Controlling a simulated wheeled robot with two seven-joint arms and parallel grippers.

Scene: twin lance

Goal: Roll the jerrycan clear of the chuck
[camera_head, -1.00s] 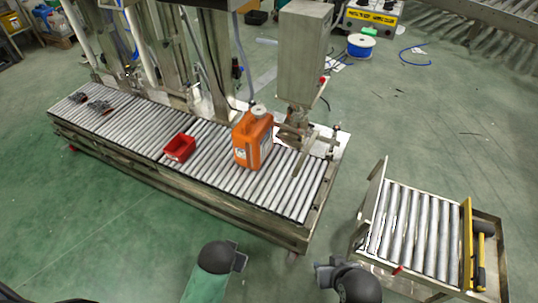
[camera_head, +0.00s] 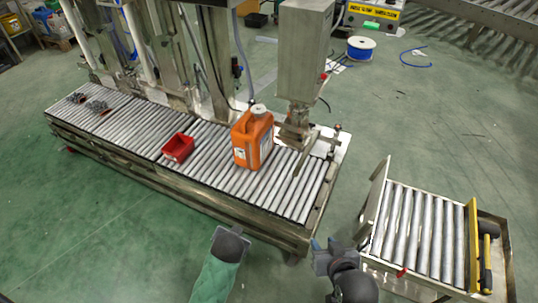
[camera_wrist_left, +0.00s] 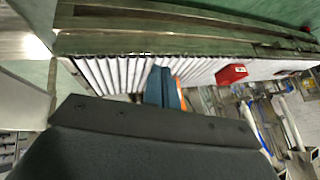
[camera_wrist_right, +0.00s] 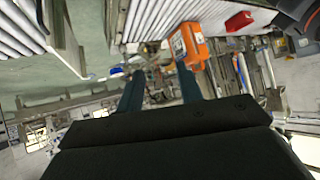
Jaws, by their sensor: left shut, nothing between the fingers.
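The orange jerrycan (camera_head: 252,142) stands upright on the roller conveyor, with a pale cap on top. The chuck (camera_head: 295,128) is the metal head under the tall grey box, just right of the jerrycan; I cannot tell whether they touch. The jerrycan also shows in the right wrist view (camera_wrist_right: 188,48), beyond the fingers. My right gripper (camera_head: 318,248) is open and empty, in front of the conveyor's right end. My left gripper (camera_wrist_left: 163,80) is shut and empty; its fingers hide most of the jerrycan in the left wrist view. Both grippers are apart from the jerrycan.
The roller conveyor (camera_head: 285,203) has a red bin (camera_head: 178,148) left of the jerrycan and dark parts at its far left. A roller cart (camera_head: 410,235) with a yellow bar stands at the right. Green floor is open between conveyor and cart.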

